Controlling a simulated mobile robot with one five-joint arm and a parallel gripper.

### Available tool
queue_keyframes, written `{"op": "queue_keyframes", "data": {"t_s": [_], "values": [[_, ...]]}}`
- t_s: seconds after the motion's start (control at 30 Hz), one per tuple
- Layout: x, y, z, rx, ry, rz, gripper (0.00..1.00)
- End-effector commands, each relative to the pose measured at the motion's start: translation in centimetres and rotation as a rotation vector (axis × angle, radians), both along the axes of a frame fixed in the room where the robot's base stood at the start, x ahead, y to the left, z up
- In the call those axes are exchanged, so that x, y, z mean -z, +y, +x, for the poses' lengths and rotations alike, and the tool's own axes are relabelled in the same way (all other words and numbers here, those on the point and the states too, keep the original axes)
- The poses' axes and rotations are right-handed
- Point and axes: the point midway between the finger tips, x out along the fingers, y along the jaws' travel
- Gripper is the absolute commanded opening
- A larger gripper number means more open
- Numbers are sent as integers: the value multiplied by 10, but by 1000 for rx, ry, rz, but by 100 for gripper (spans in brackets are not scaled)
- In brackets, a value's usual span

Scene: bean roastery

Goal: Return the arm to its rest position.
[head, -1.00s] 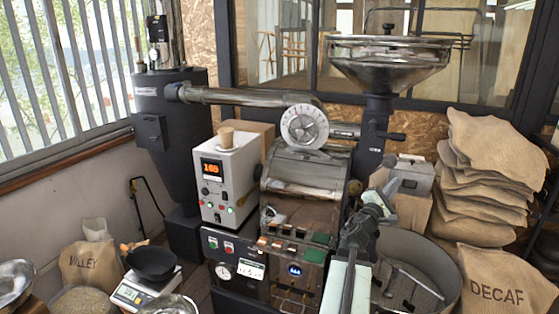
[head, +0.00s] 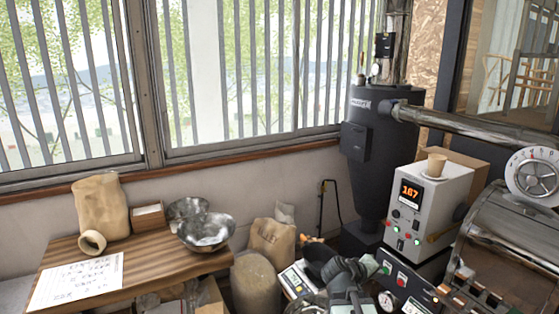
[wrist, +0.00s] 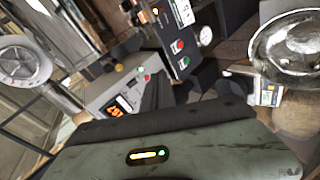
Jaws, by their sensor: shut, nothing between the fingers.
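My gripper (wrist: 156,94) shows in the wrist view as dark fingers shut together, with nothing held, beyond the grey-green housing at the bottom. In the head view my arm is low, right of centre, in front of the scale and the roaster's control panel; the fingertips cannot be made out there. The wrist view is tilted and shows the roaster controls behind the fingers.
The white control box (head: 430,205) and roaster drum (head: 510,250) stand at right. A digital scale (head: 297,280) is close left of my arm. A wooden table (head: 150,263) at left carries a paper bag (head: 101,206) and metal bowls (head: 207,235). A sack (head: 272,243) stands between.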

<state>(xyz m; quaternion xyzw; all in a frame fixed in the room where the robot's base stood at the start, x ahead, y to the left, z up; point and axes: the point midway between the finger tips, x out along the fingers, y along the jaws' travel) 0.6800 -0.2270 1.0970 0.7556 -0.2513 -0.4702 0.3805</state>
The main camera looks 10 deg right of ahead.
Motion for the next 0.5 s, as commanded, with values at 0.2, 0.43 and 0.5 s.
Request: {"op": "queue_keyframes", "data": {"t_s": [0.2,0.43,0.5], "values": [[93,146,-46,84,187,573,0],[116,227,-99,172,399,929,0],[116,230,-106,185,425,940,0]]}}
